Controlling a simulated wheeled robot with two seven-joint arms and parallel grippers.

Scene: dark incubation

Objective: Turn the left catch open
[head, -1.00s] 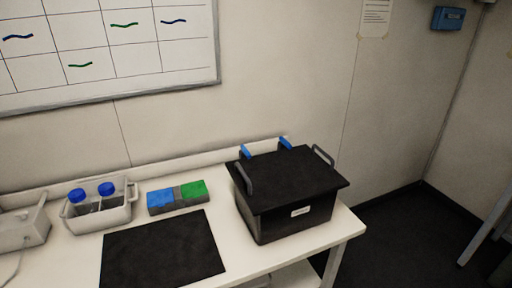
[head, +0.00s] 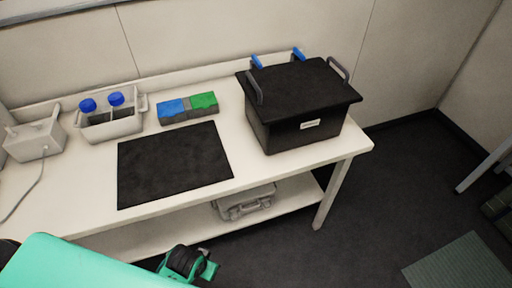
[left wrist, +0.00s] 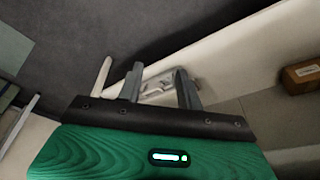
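A black box (head: 302,132) with a flat black lid (head: 300,85) stands at the right end of the white bench. Two blue catches stick up at the lid's back edge, the left catch (head: 257,62) and the right catch (head: 298,54). Both look raised and tilted; their lower parts are hidden behind the lid. My left gripper, low in front of the bench, is far from the box. In the left wrist view its two grey fingers (left wrist: 158,84) are apart with nothing between them. The catches do not show there. My right gripper is out of view.
Grey handles (head: 339,70) rise from the lid's sides. A black mat (head: 172,165), a blue and green block set (head: 187,109) and a rack (head: 113,124) with blue-capped bottles stand left of the box. A pale case (head: 244,203) lies on the lower shelf.

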